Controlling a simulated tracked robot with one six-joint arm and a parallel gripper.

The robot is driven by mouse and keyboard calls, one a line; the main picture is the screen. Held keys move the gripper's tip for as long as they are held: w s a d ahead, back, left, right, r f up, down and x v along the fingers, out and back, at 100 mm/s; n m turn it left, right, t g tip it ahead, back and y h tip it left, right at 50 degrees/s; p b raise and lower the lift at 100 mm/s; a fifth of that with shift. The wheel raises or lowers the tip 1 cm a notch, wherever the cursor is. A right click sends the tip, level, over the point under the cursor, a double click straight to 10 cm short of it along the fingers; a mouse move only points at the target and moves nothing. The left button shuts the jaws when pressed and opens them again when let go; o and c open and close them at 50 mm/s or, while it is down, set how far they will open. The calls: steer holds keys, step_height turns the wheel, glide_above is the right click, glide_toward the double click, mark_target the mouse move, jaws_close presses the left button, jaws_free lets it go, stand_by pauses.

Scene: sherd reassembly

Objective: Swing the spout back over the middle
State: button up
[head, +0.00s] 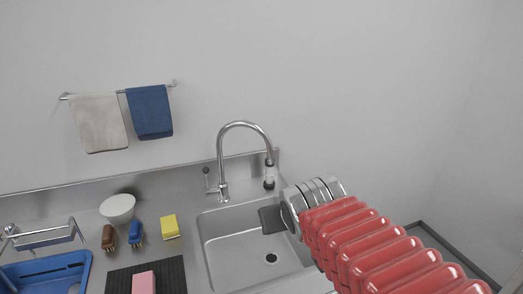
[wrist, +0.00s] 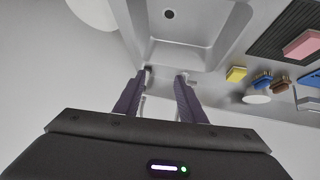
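A chrome tap (head: 222,175) stands behind the steel sink (head: 205,240) in the head view. Its arched spout (head: 244,123) swings to the right, and its nozzle (head: 269,175) hangs near the basin's back right corner, right of the middle. A small lever (head: 207,180) rises at the tap's left. My gripper (wrist: 165,78) shows two purple fingers apart in the wrist view, with nothing clearly held between them. The sink (wrist: 205,45) lies beyond the fingertips. The fingers are not clear in the head view, and the tap is mostly hidden in the wrist view.
Left of the sink are a yellow sponge (head: 170,226), blue brush (head: 135,232), brown brush (head: 108,238), white bowl (head: 117,208), pink block (head: 144,282) on a dark mat (head: 173,274), and a blue basin (head: 45,270). Towels (head: 150,112) hang on the wall.

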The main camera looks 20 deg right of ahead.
steer(key=w+d+r+n+t, duration=0.1)
steer(key=w+d+t, duration=0.1)
steer(key=w+d, duration=0.35)
steer(key=w+d+r+t, duration=0.2)
steer(key=w, duration=0.6)
steer(key=w+d+r+n+t, duration=0.1)
steer(key=w+d+t, duration=0.1)
steer(key=w+d, duration=0.35)
steer(key=w+f+n+t+y, duration=0.2)
steer(key=w+f+y, duration=0.4)
steer(key=y, duration=0.3)
steer(key=shift+d+f+n, duration=0.4)
steer(key=shift+f+n, duration=0.25)
steer(key=shift+n, duration=0.25)
steer(key=x, duration=1.3)
steer(key=shift+w+a, duration=0.25)
steer(key=shift+w, duration=0.1)
steer(key=shift+c, duration=0.6)
jaws_close()
